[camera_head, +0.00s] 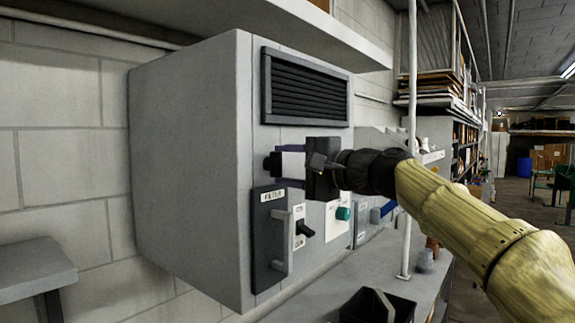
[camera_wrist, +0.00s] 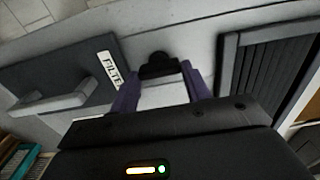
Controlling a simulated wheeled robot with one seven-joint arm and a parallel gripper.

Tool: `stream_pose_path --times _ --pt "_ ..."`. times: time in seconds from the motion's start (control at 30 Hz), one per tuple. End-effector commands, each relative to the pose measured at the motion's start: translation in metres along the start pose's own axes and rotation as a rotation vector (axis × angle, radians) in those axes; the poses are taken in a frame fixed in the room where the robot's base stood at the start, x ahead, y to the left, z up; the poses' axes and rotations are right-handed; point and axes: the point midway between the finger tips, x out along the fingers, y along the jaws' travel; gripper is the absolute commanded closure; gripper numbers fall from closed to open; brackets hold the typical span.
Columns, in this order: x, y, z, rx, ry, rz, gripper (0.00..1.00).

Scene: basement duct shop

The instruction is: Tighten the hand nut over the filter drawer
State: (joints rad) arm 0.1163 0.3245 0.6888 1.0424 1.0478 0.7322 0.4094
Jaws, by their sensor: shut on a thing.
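The grey cabinet (camera_head: 190,160) has a dark filter drawer (camera_head: 264,255) labelled "FILTER", with a pale upright handle. The drawer also shows at left in the wrist view (camera_wrist: 45,75), lying flush in the cabinet front as far as I can see. Just above it is the hand nut (camera_head: 267,165), a small black knob on the front, which also shows in the wrist view (camera_wrist: 158,66). My gripper (camera_head: 276,166) reaches in from the right, its purple fingers on either side of the nut and shut on it. The fingers partly hide the nut and its stud.
A black louvred vent (camera_head: 307,88) sits above my gripper. A dark switch (camera_head: 304,229) and a panel with a green button (camera_head: 343,213) are to the drawer's right. A thin white post (camera_head: 409,130) stands close by my arm. A black bin (camera_head: 372,308) sits below on the bench.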

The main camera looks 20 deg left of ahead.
Motion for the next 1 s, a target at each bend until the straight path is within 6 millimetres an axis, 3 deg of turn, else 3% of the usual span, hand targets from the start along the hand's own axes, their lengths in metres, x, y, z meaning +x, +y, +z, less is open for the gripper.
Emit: stream_pose_path --times 0.43,0.47,0.57,1.0 --pt "-0.0005 -0.0005 -0.0013 0.016 0.004 -0.002 0.76" --pt "-0.0005 -0.0005 -0.0013 0.016 0.004 -0.002 0.51" --pt "-0.0004 -0.0003 -0.0011 0.016 0.003 -0.002 0.31" --pt "-0.0087 0.002 -0.0017 0.013 0.005 -0.001 0.31"
